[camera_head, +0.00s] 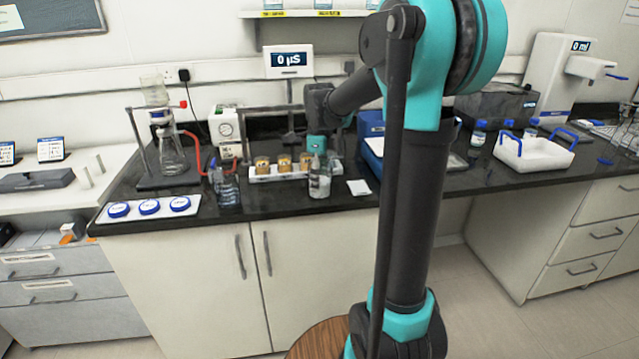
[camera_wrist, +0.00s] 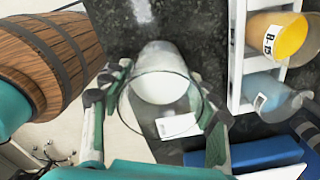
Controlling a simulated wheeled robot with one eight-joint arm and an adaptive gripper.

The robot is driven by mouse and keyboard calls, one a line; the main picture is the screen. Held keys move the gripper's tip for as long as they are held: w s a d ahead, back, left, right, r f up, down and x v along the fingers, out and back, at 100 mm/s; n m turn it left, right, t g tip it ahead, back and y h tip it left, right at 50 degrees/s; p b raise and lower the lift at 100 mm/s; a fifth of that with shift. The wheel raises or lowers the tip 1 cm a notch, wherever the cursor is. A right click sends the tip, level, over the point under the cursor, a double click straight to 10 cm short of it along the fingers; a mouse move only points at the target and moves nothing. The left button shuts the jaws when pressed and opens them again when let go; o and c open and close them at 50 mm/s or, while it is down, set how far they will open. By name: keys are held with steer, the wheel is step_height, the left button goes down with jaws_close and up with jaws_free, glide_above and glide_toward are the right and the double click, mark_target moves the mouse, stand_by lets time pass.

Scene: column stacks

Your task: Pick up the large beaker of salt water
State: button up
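A large clear glass beaker (camera_wrist: 160,88) with pale contents stands on the dark bench, seen from above in the wrist view. In the head view it looks to be the clear vessel (camera_head: 320,184) near the bench's front edge. My gripper (camera_wrist: 165,100) has its two fingers spread on either side of the beaker, with the rim between them. Whether either finger touches the glass is unclear. In the head view my gripper (camera_head: 317,147) is just above the beaker, its fingers hard to make out.
Close behind the beaker is a white rack (camera_head: 262,173) with several amber-filled beakers. A darker bottle (camera_head: 228,190) stands to its left, and a white card (camera_head: 358,187) lies to its right. A blue-handled white tray (camera_head: 533,152) is farther right.

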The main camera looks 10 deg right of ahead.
steer(key=c, duration=0.6)
steer(key=shift+c, duration=0.2)
